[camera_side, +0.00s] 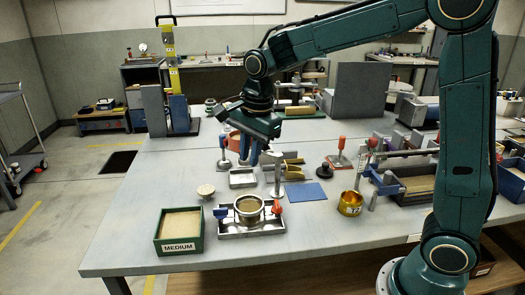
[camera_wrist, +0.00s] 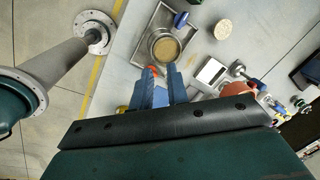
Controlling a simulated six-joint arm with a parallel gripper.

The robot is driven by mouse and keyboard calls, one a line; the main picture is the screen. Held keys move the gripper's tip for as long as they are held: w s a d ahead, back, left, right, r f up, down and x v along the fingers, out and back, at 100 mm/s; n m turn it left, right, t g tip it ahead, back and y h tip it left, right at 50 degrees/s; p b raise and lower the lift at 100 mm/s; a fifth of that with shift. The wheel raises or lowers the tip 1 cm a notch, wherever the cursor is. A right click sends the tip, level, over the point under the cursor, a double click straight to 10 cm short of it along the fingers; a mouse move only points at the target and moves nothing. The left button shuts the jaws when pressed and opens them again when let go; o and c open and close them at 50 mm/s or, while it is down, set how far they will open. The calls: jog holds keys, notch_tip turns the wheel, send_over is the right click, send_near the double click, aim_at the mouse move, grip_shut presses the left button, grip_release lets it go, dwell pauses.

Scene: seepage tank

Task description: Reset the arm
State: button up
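My gripper (camera_side: 249,158) hangs above the middle of the grey table (camera_side: 130,225), behind the metal tray with the round pot. In the wrist view its two blue fingers (camera_wrist: 161,75) stand a little apart with nothing seen between them. The round metal pot (camera_side: 248,206) holds sandy material and sits in the shallow tray (camera_side: 228,228). The pot also shows in the wrist view (camera_wrist: 152,45), beyond the fingertips. The red-orange knob (camera_side: 277,209) stands beside the pot.
A green box of sand marked MEDIUM (camera_side: 181,223) stands front left. A brass cup (camera_side: 350,204), a blue mat (camera_side: 307,191) and a small white tray (camera_side: 243,177) lie around. A tall yellow device (camera_side: 168,60) stands back left. The table's left side is clear.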

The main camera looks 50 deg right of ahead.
jog(key=s+d+r+n+t, duration=0.1)
jog(key=s+r+n+t, duration=0.1)
jog(key=s+n, duration=0.7)
jog(key=s+d+r+n+t, duration=0.1)
jog(key=s+r+n, duration=0.1)
jog(key=s+n, duration=0.7)
jog(key=s, duration=0.5)
jog(key=shift+s+t, duration=0.3)
jog(key=shift+t, duration=0.1)
